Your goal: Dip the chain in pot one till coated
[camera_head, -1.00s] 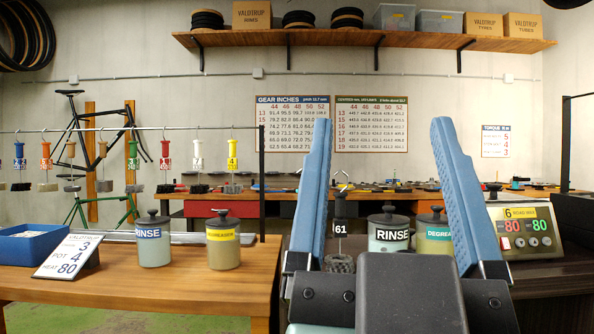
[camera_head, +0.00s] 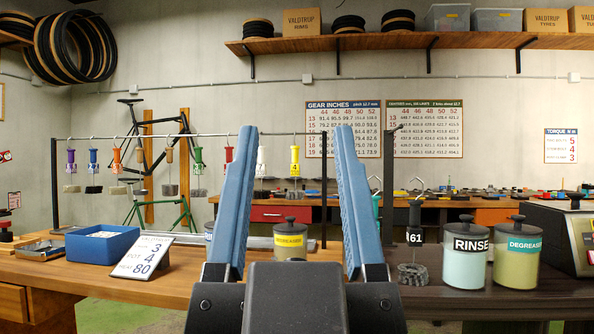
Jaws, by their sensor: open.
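My gripper (camera_head: 296,135) is open and empty, fingers pointing up in the middle of the picture. A black handle marked 61 (camera_head: 414,236) stands on the dark right counter with a bundle of grey chain (camera_head: 412,274) at its foot, right of my gripper. Several more chain bundles hang under coloured numbered tags on a rail, among them a yellow tag 4 (camera_head: 295,160) seen between my fingers. A wax heater (camera_head: 560,235) is cut off at the right edge. I cannot tell which vessel is pot one.
RINSE (camera_head: 465,262) and DEGREASER (camera_head: 516,263) jars stand on the right counter. Another jar (camera_head: 290,240) shows behind my fingers. A blue tray (camera_head: 102,245) and a card reading 3, POT 4, HEAT 80 (camera_head: 142,256) lie on the left wooden bench (camera_head: 105,283).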

